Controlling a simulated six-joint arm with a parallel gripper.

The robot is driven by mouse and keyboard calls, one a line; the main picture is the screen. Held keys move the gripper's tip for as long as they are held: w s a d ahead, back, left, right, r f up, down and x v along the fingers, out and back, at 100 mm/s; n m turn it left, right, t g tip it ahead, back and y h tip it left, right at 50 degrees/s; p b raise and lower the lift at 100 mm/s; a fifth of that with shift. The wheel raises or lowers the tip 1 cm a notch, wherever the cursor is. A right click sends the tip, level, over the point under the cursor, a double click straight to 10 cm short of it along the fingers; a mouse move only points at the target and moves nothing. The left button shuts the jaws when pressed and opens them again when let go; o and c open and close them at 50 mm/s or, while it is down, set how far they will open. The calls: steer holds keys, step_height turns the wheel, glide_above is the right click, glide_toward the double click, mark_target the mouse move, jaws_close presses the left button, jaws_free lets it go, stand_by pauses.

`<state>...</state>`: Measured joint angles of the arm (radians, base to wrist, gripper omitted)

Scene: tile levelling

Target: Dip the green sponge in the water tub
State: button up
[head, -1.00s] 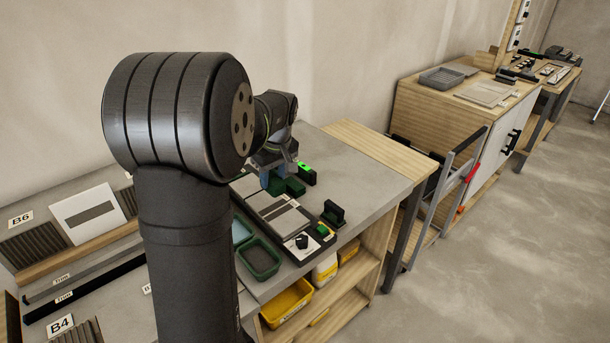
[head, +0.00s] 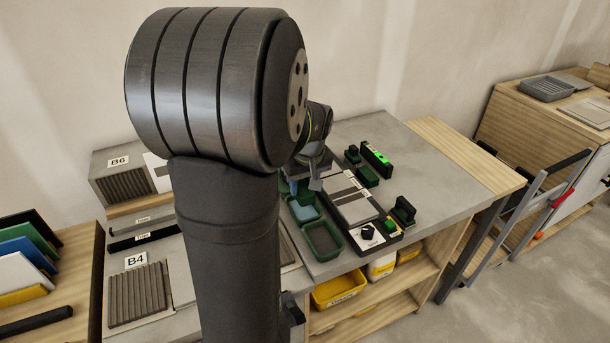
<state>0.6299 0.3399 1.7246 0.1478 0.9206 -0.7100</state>
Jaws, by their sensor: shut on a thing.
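My gripper (head: 314,184) is at the rear left of the workbench, low above a teal tub (head: 306,215) that looks like the water tub. It is shut. The green sponge in its jaws is mostly hidden behind my arm and the fingers, and I cannot tell whether it touches the water. A bluish piece shows at the left of the fingers, over the tub's back part. A dark green tub (head: 323,240) stands just in front of the teal one.
Right of the tubs lies a dark tray (head: 385,243) with a grey tile and a dark knob. Behind it are a level with a green light (head: 376,157) and small green blocks (head: 368,178). A dark-handled tool (head: 403,210) stands at right. The bench's right end is clear.

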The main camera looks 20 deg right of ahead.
steer(key=shift+f, duration=2.45)
steer(key=shift+r, duration=0.1)
steer(key=shift+r, duration=4.2)
